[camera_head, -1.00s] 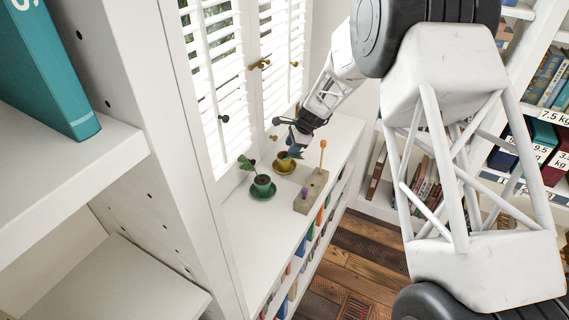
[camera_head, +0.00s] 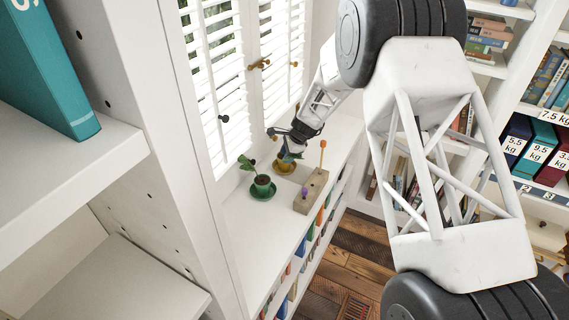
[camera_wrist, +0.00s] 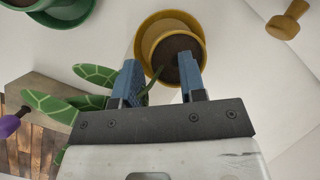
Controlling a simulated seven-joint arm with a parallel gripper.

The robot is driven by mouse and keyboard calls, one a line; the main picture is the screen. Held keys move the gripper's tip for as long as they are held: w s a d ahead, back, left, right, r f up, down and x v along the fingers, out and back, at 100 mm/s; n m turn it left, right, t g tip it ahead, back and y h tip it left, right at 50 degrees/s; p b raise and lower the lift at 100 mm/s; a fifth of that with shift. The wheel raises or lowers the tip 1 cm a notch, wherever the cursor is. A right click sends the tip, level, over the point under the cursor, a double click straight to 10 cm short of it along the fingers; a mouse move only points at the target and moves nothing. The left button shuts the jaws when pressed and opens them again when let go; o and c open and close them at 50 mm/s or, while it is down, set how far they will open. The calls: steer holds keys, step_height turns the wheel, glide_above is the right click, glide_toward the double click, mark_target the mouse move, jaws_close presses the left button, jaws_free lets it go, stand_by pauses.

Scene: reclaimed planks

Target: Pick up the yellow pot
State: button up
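The yellow pot (camera_wrist: 158,48) stands on a yellow saucer (camera_wrist: 141,30), with dark soil and a green stem. In the head view the yellow pot (camera_head: 281,168) is on the white shelf top below the window, partly hidden by my gripper (camera_head: 292,151). In the wrist view my gripper (camera_wrist: 160,76) is open, its two blue fingers apart. The right finger overlaps the pot's soil and rim in the picture; the left finger is beside the pot's left side. Contact cannot be told. Green leaves (camera_wrist: 97,75) reach behind and left of the left finger.
A green pot (camera_head: 262,183) with a plant stands on a green saucer, nearer the camera. A wooden block (camera_head: 308,201) with an orange-topped peg (camera_head: 322,154) and a purple knob (camera_head: 304,191) is to the right. Shutters (camera_head: 214,85) rise behind. The near shelf top is clear.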

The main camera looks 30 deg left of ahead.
stand_by(0.4)
jaws_close()
